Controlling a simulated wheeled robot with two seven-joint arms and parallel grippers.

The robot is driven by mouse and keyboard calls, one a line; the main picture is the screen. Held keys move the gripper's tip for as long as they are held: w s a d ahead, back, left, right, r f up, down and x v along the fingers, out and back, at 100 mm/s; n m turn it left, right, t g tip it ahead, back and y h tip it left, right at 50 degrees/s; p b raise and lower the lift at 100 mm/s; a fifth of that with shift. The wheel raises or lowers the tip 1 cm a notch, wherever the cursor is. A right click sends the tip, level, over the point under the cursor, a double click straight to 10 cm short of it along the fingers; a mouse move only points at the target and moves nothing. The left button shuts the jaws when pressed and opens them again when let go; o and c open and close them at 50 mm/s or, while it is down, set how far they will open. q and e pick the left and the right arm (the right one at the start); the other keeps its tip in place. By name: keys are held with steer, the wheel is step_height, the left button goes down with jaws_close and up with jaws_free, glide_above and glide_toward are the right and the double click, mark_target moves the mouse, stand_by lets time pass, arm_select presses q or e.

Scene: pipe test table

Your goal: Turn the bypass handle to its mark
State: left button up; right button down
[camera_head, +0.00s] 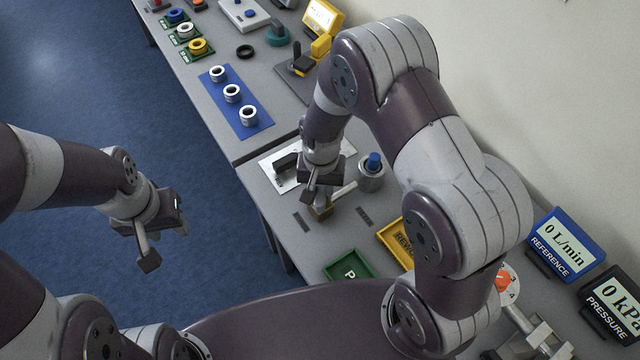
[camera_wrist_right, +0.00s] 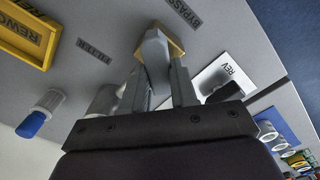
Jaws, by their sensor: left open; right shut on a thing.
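In the wrist view the bypass handle (camera_wrist_right: 154,48) is a grey lever on a brass-coloured body (camera_wrist_right: 176,42), beside the BYPASS label (camera_wrist_right: 184,13). My right gripper (camera_wrist_right: 160,76) is shut on the handle, with a finger on each side. In the head view the brass body (camera_head: 320,212) shows just under my right gripper (camera_head: 322,192), which hides most of the handle. I cannot make out the handle's mark. My left gripper (camera_head: 166,242) is open and empty, over the blue floor left of the table.
A blue-capped filter (camera_head: 372,172) stands right of my right gripper. A white plate with a black part (camera_head: 288,163) lies to the left. Green (camera_head: 349,268) and yellow REWORK (camera_head: 397,240) trays are nearer. Reference (camera_head: 563,245) and pressure (camera_head: 612,305) displays stand at right.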

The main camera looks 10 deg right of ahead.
mark_target(323, 192)
steer(key=m+p, duration=0.1)
steer(key=m, duration=0.4)
steer(key=shift+d+r+m, duration=0.1)
steer(key=shift+m, duration=0.2)
steer(key=shift+s+d+m+p, duration=0.1)
steer(key=shift+m+p, duration=0.2)
steer(key=shift+m, duration=1.9)
steer(key=c, duration=0.9)
jaws_free()
steer(key=shift+s, duration=0.1)
step_height(323, 192, up, 13)
steer(key=shift+f+b, duration=0.15)
steer(key=shift+b, duration=0.65)
